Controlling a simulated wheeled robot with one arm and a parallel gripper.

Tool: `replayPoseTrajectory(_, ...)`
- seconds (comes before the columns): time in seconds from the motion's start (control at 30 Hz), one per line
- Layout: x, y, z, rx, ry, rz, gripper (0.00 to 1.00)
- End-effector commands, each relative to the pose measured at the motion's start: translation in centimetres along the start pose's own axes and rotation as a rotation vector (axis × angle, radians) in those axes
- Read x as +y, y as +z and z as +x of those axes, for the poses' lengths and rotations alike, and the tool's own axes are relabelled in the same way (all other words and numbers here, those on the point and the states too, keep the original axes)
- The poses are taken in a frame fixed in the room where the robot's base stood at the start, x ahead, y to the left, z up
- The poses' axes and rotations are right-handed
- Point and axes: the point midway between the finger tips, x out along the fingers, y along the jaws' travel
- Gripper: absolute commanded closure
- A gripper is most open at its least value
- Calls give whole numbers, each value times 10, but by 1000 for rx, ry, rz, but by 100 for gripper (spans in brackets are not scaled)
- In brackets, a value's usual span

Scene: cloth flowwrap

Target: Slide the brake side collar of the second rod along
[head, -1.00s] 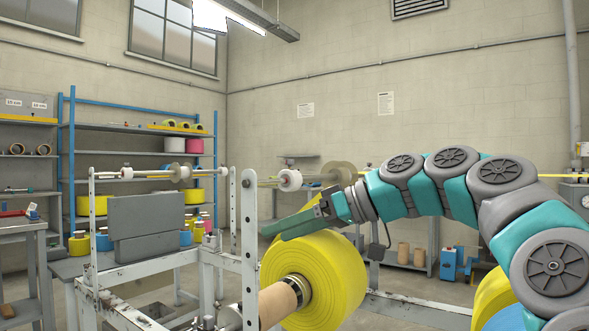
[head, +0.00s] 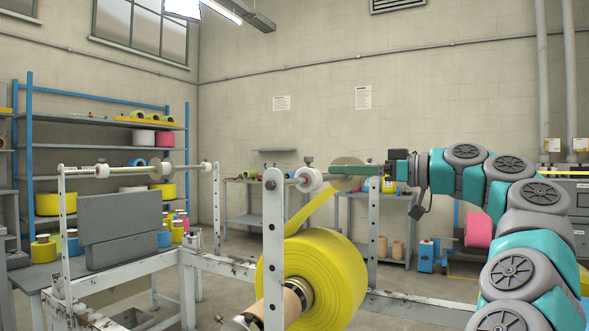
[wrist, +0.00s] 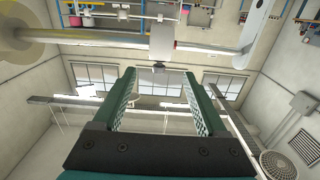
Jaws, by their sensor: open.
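The nearer rod (wrist: 100,39) runs from a white drilled upright (head: 273,240) past a white collar (head: 308,180) with a dark screw to a pale disc (head: 349,175). In the wrist view the collar (wrist: 163,42) and its screw lie just beyond my fingertips, roughly in line with the gap. The disc (wrist: 18,40) is left there, the upright (wrist: 259,30) right. My gripper (head: 334,170) is open and empty, its green fingers level and pointing left at rod height by the disc. In the wrist view its fingers (wrist: 158,76) stand apart. Contact with the collar does not show.
A large yellow film roll (head: 325,275) sits below, its web rising towards the disc. A farther rod with a collar (head: 102,170) and disc stands left, above a grey panel (head: 125,220). Free air lies above the rods.

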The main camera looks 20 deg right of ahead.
Motion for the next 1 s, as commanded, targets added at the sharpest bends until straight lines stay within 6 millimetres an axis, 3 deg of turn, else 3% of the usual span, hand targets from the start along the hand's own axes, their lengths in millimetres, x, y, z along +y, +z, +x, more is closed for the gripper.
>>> replayPoseTrajectory(0.17, 0, 0, 8, 0, -1, -1, 25)
replayPoseTrajectory(0.63, -1, 0, 72, -2, -3, -1, 25)
replayPoseTrajectory(0.93, 0, 0, 78, 0, 0, -2, 25)
replayPoseTrajectory(1.0, 0, 0, 78, 0, 0, -1, 31)
